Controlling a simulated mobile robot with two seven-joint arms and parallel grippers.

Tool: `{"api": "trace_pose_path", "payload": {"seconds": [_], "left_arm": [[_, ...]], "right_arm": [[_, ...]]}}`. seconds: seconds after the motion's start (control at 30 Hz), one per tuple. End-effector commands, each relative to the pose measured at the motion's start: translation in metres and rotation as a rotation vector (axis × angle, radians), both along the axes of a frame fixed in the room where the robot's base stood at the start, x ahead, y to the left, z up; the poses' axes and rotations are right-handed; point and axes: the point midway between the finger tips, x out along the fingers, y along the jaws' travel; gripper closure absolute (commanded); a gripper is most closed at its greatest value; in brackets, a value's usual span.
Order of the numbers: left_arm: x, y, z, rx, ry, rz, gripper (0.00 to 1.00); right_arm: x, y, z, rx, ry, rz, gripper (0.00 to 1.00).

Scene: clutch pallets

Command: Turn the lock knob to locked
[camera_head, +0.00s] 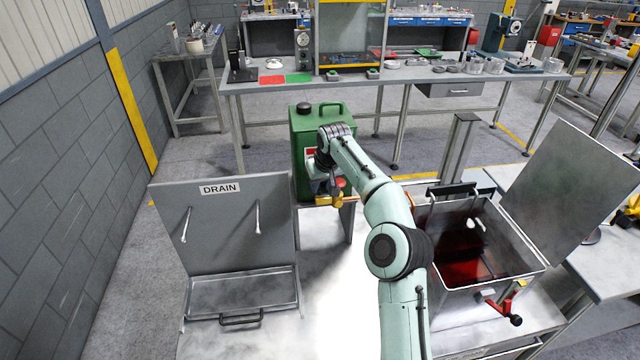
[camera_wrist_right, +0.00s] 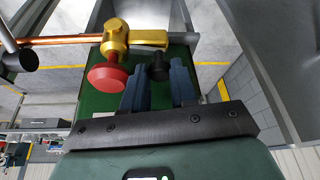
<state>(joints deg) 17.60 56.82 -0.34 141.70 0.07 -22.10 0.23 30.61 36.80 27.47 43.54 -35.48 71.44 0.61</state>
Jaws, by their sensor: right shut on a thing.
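A black knob (camera_wrist_right: 158,68) sits next to a brass valve body (camera_wrist_right: 117,40) in the right wrist view. My right gripper (camera_wrist_right: 159,78) has its two blue fingers either side of this knob and is shut on it. A round red knob (camera_wrist_right: 108,76) stands beside the fingers, apart from them. In the head view my right arm reaches forward to the brass fitting (camera_head: 326,200), with the red knob (camera_head: 341,183) above it. The gripper hides most of the black knob there. No lock marking is readable. My left gripper is not in view.
A green canister (camera_head: 307,124) stands right behind the fitting. A grey DRAIN panel and tray (camera_head: 238,288) are at left. An open tank (camera_head: 462,291) with dark red liquid and a raised lid (camera_head: 572,185) is at right. A workbench (camera_head: 300,85) stands behind.

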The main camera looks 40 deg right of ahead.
Motion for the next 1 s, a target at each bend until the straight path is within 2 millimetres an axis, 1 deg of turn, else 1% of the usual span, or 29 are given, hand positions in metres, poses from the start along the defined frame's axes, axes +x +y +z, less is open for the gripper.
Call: {"api": "trace_pose_path", "payload": {"seconds": [0.2,0.37,0.87,0.9,1.0], "left_arm": [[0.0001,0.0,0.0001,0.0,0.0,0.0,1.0],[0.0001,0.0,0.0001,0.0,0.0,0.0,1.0],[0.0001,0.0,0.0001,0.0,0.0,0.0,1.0],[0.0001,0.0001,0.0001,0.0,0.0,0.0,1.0],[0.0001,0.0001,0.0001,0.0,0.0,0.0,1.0]], "right_arm": [[-0.0001,-0.0017,0.0006,0.0,-0.002,0.109,1.0],[-0.0003,-0.002,0.0002,0.0,0.0,0.157,1.0],[-0.0002,-0.0019,0.0006,-0.001,-0.001,0.177,1.0],[-0.0002,-0.0019,0.0006,-0.001,-0.001,0.177,0.63],[-0.0002,-0.0018,0.0004,-0.001,-0.001,0.177,0.63]]}}
